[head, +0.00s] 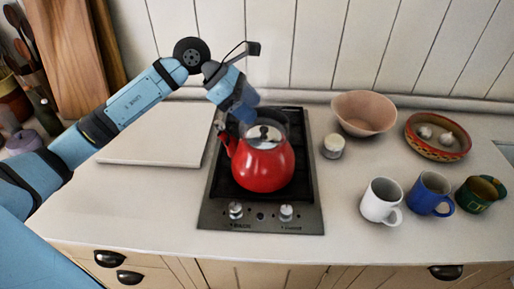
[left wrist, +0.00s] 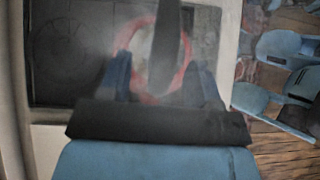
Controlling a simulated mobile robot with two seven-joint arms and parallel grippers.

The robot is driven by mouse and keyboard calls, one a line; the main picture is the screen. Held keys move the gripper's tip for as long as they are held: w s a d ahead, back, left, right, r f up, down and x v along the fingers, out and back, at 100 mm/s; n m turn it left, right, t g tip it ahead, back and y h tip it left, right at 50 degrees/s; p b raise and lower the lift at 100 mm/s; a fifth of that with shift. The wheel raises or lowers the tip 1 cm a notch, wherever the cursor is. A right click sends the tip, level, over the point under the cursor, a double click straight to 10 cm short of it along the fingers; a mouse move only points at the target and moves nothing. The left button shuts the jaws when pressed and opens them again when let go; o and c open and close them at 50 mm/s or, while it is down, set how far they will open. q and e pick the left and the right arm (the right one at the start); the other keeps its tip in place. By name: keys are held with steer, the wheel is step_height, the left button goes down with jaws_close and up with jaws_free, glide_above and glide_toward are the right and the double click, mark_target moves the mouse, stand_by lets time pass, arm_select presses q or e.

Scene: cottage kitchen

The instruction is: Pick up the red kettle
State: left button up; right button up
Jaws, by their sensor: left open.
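The red kettle (head: 262,168) stands upright on the dark two-burner hob, with a silver lid and a dark knob on top and its spout to the left. My left gripper (head: 245,112) is open just above and behind the kettle's top, at its left side. In the left wrist view, blurred, the open fingers (left wrist: 160,85) lie on either side of a dark bar, likely the kettle's handle, with the red kettle rim (left wrist: 186,52) behind it. I cannot tell whether the fingers touch the kettle. My right gripper is not in view.
The hob (head: 216,214) has two knobs at its front. To its right are a small jar (head: 333,146), a pink bowl (head: 364,113), a patterned bowl (head: 438,154), and white (head: 378,199), blue (head: 428,192) and green (head: 478,194) mugs. A pale board (head: 150,150) lies left.

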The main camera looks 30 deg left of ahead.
mark_target(262, 116)
arm_select(q)
steer(key=x, duration=0.4)
steer(key=shift+d+p, duration=0.3)
steer(key=shift+p, duration=0.05)
jaws_close()
stand_by(0.9)
steer(key=shift+a+r, duration=0.1)
